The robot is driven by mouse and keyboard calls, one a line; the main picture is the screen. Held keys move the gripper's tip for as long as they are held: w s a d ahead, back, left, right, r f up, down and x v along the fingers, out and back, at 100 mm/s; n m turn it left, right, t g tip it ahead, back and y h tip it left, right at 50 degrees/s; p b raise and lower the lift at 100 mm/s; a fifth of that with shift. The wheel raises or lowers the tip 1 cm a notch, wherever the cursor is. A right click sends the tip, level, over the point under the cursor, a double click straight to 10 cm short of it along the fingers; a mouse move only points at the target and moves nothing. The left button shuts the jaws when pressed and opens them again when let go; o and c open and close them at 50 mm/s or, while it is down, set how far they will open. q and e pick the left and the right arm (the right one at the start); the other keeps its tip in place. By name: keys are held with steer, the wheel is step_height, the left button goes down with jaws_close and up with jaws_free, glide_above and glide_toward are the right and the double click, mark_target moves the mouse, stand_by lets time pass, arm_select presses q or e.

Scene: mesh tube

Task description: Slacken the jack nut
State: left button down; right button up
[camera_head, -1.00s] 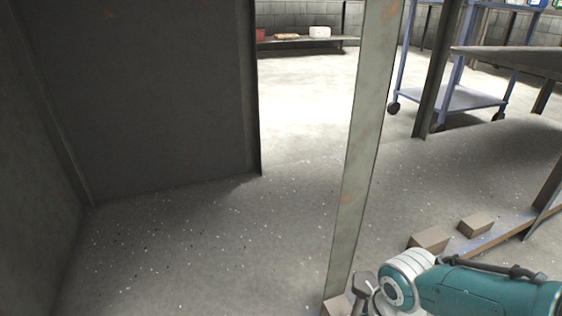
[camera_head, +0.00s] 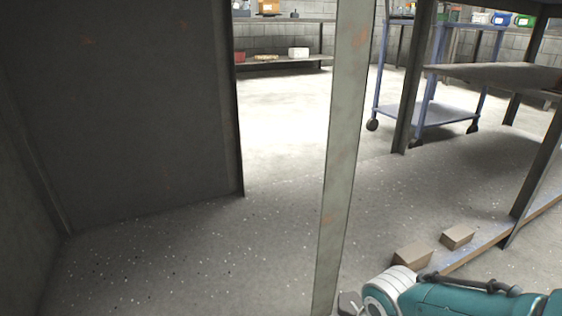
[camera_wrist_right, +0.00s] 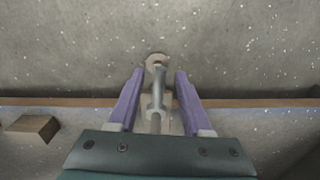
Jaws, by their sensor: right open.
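In the right wrist view my right gripper (camera_wrist_right: 160,74) has two purple fingers spread wide apart. Between them, with space on both sides, is a slim grey metal piece, apparently the jack (camera_wrist_right: 158,90). It has a pale, notched, hook-like end beyond the fingertips, and a wider part nearer the wrist that looks like the nut (camera_wrist_right: 157,122). I cannot tell whether the fingers are level with the nut. In the head view my teal right arm enters at the lower right; its fingers are out of frame. My left gripper is in neither view.
A pale upright post (camera_head: 342,150) stands close in front. A large dark panel (camera_head: 130,110) fills the left. Two blocks (camera_head: 457,237) lie along a plank at lower right; one block (camera_wrist_right: 34,128) shows in the wrist view. A blue cart (camera_head: 430,115) stands behind. Central floor is open.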

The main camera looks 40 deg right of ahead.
step_height(320, 180, up, 10)
steer(key=p, duration=0.8)
steer(key=shift+p, duration=0.35)
steer(key=shift+f, duration=0.15)
